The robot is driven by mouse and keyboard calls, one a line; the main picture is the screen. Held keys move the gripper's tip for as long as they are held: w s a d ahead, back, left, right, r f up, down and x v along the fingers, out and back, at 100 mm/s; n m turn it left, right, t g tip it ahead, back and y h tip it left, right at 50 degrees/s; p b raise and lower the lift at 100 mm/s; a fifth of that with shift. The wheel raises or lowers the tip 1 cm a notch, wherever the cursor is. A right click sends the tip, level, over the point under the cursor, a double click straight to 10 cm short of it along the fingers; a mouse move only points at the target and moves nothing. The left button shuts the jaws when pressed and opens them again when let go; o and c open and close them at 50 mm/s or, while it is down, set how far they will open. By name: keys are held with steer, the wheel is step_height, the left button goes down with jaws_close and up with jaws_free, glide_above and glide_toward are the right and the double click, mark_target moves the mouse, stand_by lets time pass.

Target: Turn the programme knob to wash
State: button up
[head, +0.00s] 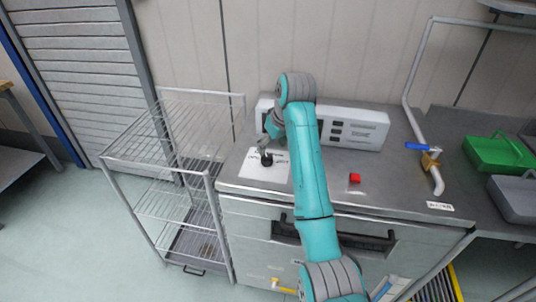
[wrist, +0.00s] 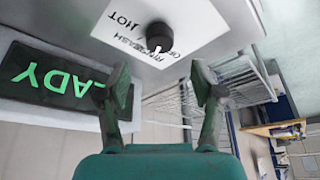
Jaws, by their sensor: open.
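The programme knob (head: 266,158) is a small black knob on a white label plate (head: 251,172) at the left of the steel machine top. In the wrist view the knob (wrist: 159,36) stands at top centre, with a light mark on its lower edge. The label (wrist: 190,22) is upside down there; "HOT" and part of "WASH" can be read, and other words are partly hidden. I cannot tell for certain which word the mark points at. My gripper (wrist: 160,84) is open and empty, its fingers apart from the knob. In the head view my arm partly hides the gripper.
A white control box (head: 358,126) stands behind the knob; its dark display (wrist: 60,82) shows green letters. A red button (head: 354,178) sits to the right on the top. A wire rack trolley (head: 170,135) stands left. A pipe with a blue-handled tap (head: 428,152) and green tote (head: 498,153) are right.

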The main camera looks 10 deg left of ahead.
mark_target(267, 157)
steer(key=x, duration=0.7)
steer(key=c, duration=1.1)
